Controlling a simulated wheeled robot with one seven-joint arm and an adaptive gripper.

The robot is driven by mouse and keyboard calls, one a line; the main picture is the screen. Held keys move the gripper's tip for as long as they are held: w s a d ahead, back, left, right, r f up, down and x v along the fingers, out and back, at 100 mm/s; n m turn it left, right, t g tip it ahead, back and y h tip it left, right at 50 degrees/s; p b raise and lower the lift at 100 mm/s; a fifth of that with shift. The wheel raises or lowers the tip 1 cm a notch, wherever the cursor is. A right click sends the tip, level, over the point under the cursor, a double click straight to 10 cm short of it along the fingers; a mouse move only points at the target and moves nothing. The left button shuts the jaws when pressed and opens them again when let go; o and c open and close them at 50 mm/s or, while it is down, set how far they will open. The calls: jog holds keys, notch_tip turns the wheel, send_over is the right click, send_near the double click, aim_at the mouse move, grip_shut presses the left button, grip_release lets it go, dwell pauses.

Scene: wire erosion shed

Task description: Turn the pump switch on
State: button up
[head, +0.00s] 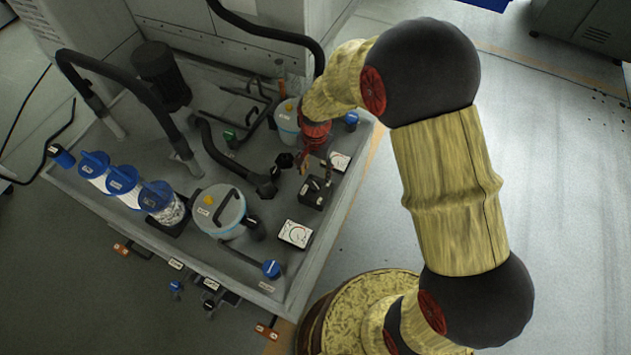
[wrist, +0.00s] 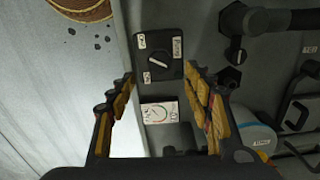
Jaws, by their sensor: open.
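The pump switch (wrist: 158,57) looks to be the black box with a round rotary knob and small white labels around it. In the wrist view it lies ahead, between and just beyond my fingertips. A pale line on the knob lies at a slant; the label words are too small to read. In the head view the switch box (head: 313,194) sits near the right edge of the skid. My gripper (head: 308,165) is above and close to it, pointing down. In the wrist view my gripper (wrist: 160,78) has its fingers wide apart with nothing between them.
A white-faced gauge (wrist: 159,112) is beside the switch, and a second gauge (head: 296,234) stands farther along the edge. Black pipes and a hex fitting (wrist: 230,77) are close to the right finger. Lidded filter pot (head: 218,210) and blue-capped canisters (head: 122,179) stand left. Floor at right is clear.

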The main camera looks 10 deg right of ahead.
aim_at(316, 185)
notch_tip(316, 185, down, 8)
jog(key=b, duration=0.2)
jog(key=shift+r+b, duration=0.15)
jog(key=shift+b, duration=0.15)
jog(key=c, duration=1.1)
jog(key=shift+c, duration=0.3)
